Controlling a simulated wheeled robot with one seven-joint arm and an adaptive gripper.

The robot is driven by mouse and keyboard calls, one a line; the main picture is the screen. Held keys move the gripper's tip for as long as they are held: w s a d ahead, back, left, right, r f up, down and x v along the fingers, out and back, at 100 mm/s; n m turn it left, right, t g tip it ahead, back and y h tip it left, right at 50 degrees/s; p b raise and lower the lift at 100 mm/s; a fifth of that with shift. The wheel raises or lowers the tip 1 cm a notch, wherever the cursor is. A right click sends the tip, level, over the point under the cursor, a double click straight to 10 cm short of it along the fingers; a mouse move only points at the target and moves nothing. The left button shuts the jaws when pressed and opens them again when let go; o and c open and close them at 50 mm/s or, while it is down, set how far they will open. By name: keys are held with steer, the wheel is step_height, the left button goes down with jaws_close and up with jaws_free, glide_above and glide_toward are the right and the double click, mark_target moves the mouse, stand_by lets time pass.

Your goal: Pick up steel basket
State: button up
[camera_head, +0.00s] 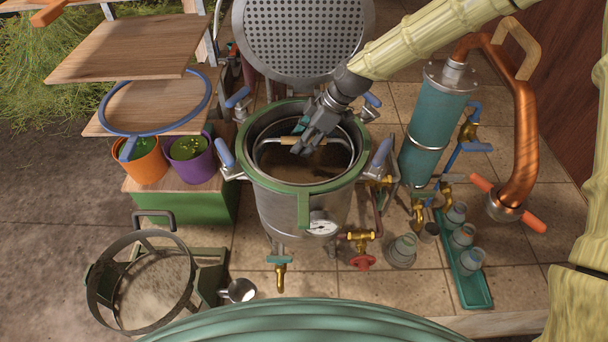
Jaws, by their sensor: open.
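The steel basket (262,166) sits inside a steel still pot (288,212) with a green rim, at the middle of the view. Its bail handle stands across the top and has a pale wooden grip (285,140). Brown matter shows inside the basket. My gripper (301,138) reaches down from the upper right over the pot. Its jaws are open at the wooden grip and hide part of it. I cannot tell whether the fingers touch the grip.
A perforated round lid (300,38) stands behind the pot. Clamps ring the pot's rim. A teal condenser (432,125) with a copper pipe (524,120) is at right, near a green tray (472,288) of jars. An orange pot (146,165), a purple pot (191,162) and a round frame (98,300) are left.

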steer(key=shift+s, duration=0.1)
steer(key=shift+f, duration=0.2)
stand_by(0.4)
jaws_close()
steer(key=shift+r, duration=0.1)
